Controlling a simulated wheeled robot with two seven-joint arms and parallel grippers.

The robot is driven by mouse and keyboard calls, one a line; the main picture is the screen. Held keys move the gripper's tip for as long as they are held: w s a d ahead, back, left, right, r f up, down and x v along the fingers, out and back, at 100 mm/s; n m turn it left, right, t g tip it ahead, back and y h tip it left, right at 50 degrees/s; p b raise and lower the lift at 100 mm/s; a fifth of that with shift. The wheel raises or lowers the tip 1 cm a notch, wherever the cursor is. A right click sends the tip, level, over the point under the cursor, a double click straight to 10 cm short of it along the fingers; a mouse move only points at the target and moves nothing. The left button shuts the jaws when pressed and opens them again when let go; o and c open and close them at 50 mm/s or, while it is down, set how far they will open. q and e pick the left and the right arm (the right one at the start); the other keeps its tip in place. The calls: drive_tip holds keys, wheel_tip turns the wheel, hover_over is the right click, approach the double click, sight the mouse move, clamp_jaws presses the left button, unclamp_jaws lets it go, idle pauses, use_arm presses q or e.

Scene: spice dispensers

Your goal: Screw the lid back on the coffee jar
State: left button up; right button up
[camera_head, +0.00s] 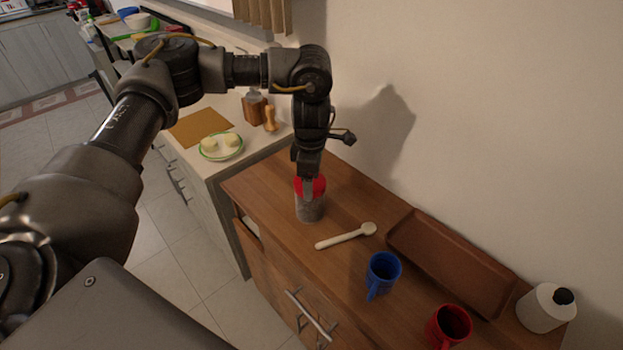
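The coffee jar (310,210) stands upright on the wooden cabinet top, a grey, partly see-through cylinder. Its red lid (319,184) is at the jar's mouth; I cannot tell whether it is threaded on. My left gripper (308,187) comes down from above, with one finger across the front of the lid. The other finger is hidden, so I cannot tell whether the gripper is closed on the lid. My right gripper is not in view.
A cream scoop (346,236) lies just right of the jar. A brown tray (432,262), blue mug (382,274), red mug (449,326) and white bottle (545,308) are farther right. A plate (222,147) sits on the counter behind left. The wall is close behind.

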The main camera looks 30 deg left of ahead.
use_arm(q)
drive_tip(key=m, duration=0.3)
drive_tip(key=m, duration=0.4)
drive_tip(key=shift+m, duration=0.4)
drive_tip(key=m, duration=0.4)
drive_tip(key=shift+s+b, duration=0.1)
drive_tip(key=shift+b, duration=0.25)
drive_tip(key=shift+m, duration=0.3)
